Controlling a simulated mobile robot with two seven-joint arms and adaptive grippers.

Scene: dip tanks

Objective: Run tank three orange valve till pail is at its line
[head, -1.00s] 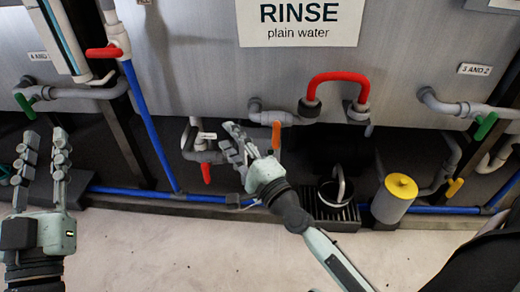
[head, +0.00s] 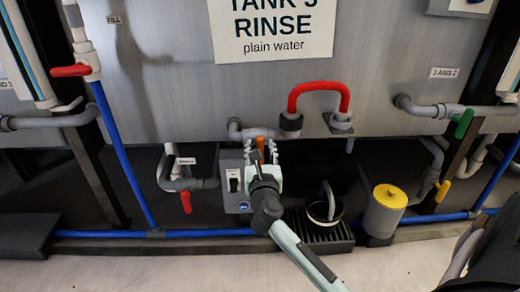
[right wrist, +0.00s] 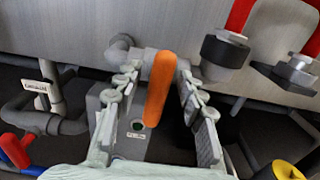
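The orange valve handle (head: 260,133) sits on the grey pipe below the sign reading TANK 3 RINSE plain water (head: 272,30). It is large in the right wrist view (right wrist: 160,88), pointing toward the camera. My right gripper (head: 261,148) is open, with a finger on either side of the handle and gaps showing between. In the head view it hides the handle's lower part. The dark pail (head: 320,211) with a raised bail stands on a black grate (head: 322,235), right of my right gripper; its line and water level cannot be made out. My left gripper is out of view.
A red-handled valve (head: 186,201) is to the left, and a grey switch box (head: 236,183) is behind my gripper. A red hose loop (head: 318,88) is above the pail. A yellow-topped canister (head: 384,211) stands right of the pail. Blue pipe (head: 150,233) runs low along the front.

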